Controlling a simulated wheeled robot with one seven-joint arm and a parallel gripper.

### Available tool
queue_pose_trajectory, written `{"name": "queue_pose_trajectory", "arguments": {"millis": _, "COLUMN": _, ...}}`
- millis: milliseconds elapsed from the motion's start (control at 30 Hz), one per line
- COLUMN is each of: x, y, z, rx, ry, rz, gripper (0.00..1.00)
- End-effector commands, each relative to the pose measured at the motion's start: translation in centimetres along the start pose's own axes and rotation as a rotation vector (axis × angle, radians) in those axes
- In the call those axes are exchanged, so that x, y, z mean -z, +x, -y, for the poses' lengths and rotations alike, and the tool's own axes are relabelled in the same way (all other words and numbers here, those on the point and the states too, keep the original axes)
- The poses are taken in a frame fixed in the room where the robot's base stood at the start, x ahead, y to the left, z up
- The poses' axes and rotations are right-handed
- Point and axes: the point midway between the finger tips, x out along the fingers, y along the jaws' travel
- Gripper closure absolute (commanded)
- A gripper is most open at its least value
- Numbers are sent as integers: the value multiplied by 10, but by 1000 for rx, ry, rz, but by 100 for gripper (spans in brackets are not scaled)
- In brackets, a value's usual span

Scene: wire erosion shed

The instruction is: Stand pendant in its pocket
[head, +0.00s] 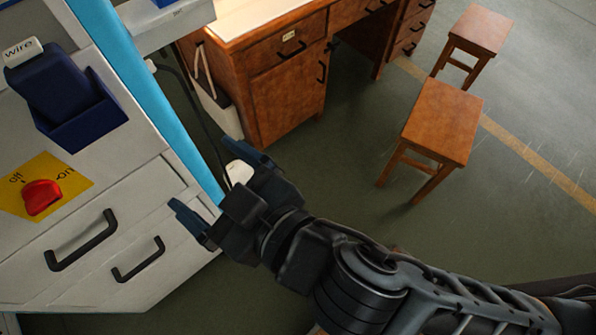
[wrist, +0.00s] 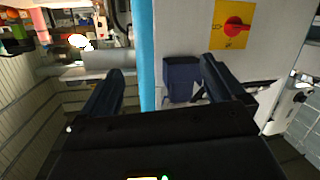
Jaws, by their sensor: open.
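A dark blue pocket (head: 88,124) is fixed to the pale machine cabinet at the upper left in the head view, with a white "wire" label (head: 22,50) at its top. The wrist view shows a dark blue pocket (wrist: 181,82) on the cabinet, beyond and between my fingers. My gripper (head: 219,185) is open, to the right of and below the pocket in the head view, with nothing seen between its fingers. A rounded white object (head: 239,172) shows beside the upper finger, partly hidden; I cannot tell if it is the pendant.
A red rotary switch (head: 42,197) on a yellow plate and two dark handles (head: 81,241) mark the cabinet front. A light blue post (head: 150,95) runs beside it. A wooden desk (head: 288,95) and two stools (head: 440,122) stand across open green floor.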

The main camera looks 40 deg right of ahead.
Motion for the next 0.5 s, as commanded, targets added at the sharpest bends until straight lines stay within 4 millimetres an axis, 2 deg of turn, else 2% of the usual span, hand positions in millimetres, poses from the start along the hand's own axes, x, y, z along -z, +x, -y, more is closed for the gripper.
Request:
{"name": "queue_pose_trajectory", "arguments": {"millis": 33, "x": -21, "y": -12, "z": -11, "rx": 12, "ry": -6, "rz": 32, "gripper": 4}}
{"name": "queue_pose_trajectory", "arguments": {"millis": 200, "x": -65, "y": -56, "z": -36, "rx": 60, "ry": 10, "rz": 83, "gripper": 4}}
{"name": "queue_pose_trajectory", "arguments": {"millis": 333, "x": -86, "y": -97, "z": -53, "rx": 65, "ry": 49, "rz": 103, "gripper": 4}}
{"name": "queue_pose_trajectory", "arguments": {"millis": 500, "x": -98, "y": -154, "z": -76, "rx": 20, "ry": 117, "rz": 108, "gripper": 4}}
